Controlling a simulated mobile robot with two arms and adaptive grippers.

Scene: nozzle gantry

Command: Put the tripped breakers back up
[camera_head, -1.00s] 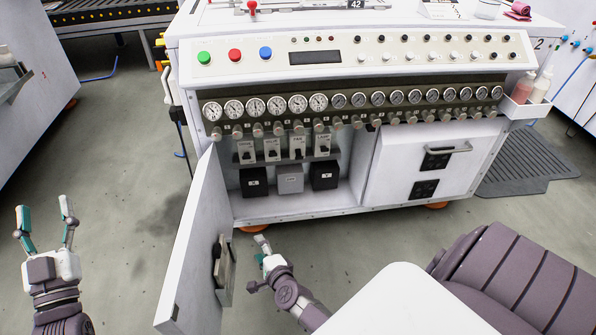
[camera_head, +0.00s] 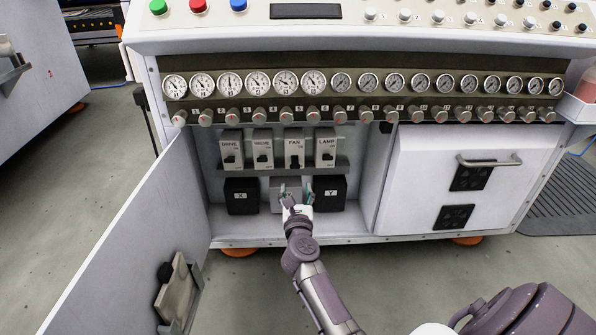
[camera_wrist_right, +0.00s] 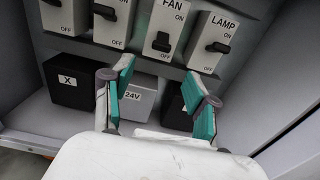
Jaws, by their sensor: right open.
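Breakers labelled DRIVE (camera_head: 231,146), VALVE (camera_head: 262,146), FAN (camera_head: 294,152) and LAMP (camera_head: 326,146) stand in a row inside the open cabinet. Each has a black lever. In the right wrist view, the FAN lever (camera_wrist_right: 162,42) sits low, near its OFF mark. The LAMP lever (camera_wrist_right: 217,47) sticks out between its ON and OFF marks. The tops of the other two are cut off there, and I cannot tell their positions surely. My right gripper (camera_head: 296,190) is open and empty, below the FAN breaker and before the 24V box (camera_wrist_right: 137,101). My left gripper is out of view.
Black boxes X (camera_head: 241,197) and Y (camera_head: 328,194) flank the 24V box under the breaker shelf. The cabinet door (camera_head: 125,240) stands open at the left, with a holder on its inner face. Gauges and knobs run above the opening. A closed panel with a handle (camera_head: 489,162) is at right.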

